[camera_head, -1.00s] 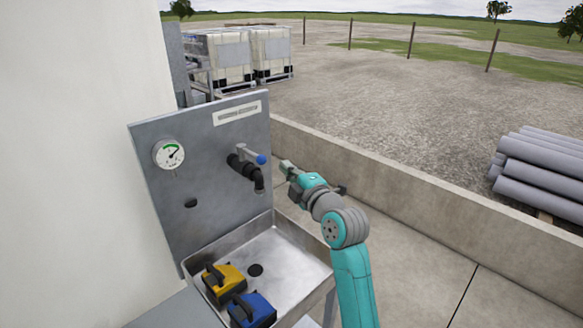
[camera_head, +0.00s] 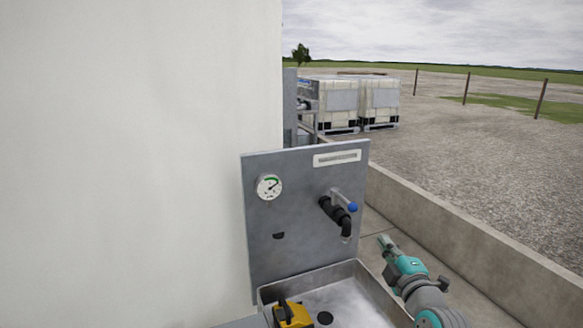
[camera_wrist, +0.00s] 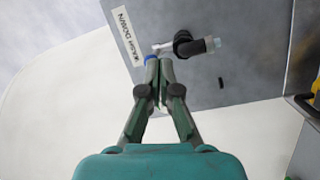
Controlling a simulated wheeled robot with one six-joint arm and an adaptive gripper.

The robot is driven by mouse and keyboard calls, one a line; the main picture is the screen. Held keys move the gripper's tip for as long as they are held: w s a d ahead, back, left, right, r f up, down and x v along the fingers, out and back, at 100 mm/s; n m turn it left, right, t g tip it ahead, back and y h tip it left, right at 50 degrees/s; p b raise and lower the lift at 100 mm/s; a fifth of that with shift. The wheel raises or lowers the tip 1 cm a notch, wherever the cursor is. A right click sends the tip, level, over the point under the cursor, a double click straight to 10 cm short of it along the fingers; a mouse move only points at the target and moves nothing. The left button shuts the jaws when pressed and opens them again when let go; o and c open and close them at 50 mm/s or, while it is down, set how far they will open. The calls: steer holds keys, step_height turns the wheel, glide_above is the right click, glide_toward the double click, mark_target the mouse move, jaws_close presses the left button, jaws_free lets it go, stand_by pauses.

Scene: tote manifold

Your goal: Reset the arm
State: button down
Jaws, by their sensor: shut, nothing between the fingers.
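My gripper (camera_head: 384,242) is at the end of my teal and grey arm, at the lower right of the head view. It is shut and empty, in the air to the right of the tap. The black tap (camera_head: 335,214) has a grey lever with a blue knob (camera_head: 352,207) and sticks out from the grey panel. In the wrist view, my gripper's fingertips (camera_wrist: 159,68) come together, and the blue knob (camera_wrist: 151,58) and the tap (camera_wrist: 190,47) show beyond them. I cannot tell the exact gap to the knob.
The upright panel (camera_head: 262,225) carries a dial gauge (camera_head: 269,187) above a metal sink (camera_head: 355,270). A yellow and black object (camera_head: 292,316) sits in the sink. A white wall (camera_head: 120,160) fills the left. A low concrete wall (camera_head: 450,225) runs along the right.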

steer(key=s+a+f+m+g+h, duration=0.3)
steer(key=s+f+m, duration=0.6)
steer(key=s+f, duration=1.5)
steer(key=s+a+r+m, duration=0.1)
steer(key=s+m, duration=0.1)
steer(key=s, duration=0.8)
steer(key=s+a+r+m+y, duration=0.1)
steer(key=s+m, duration=0.1)
steer(key=s, duration=0.8)
steer(key=s+a+r+m, duration=0.1)
steer(key=s+a+m, duration=0.1)
steer(key=s, duration=0.8)
steer(key=shift+s+m+g, duration=0.4)
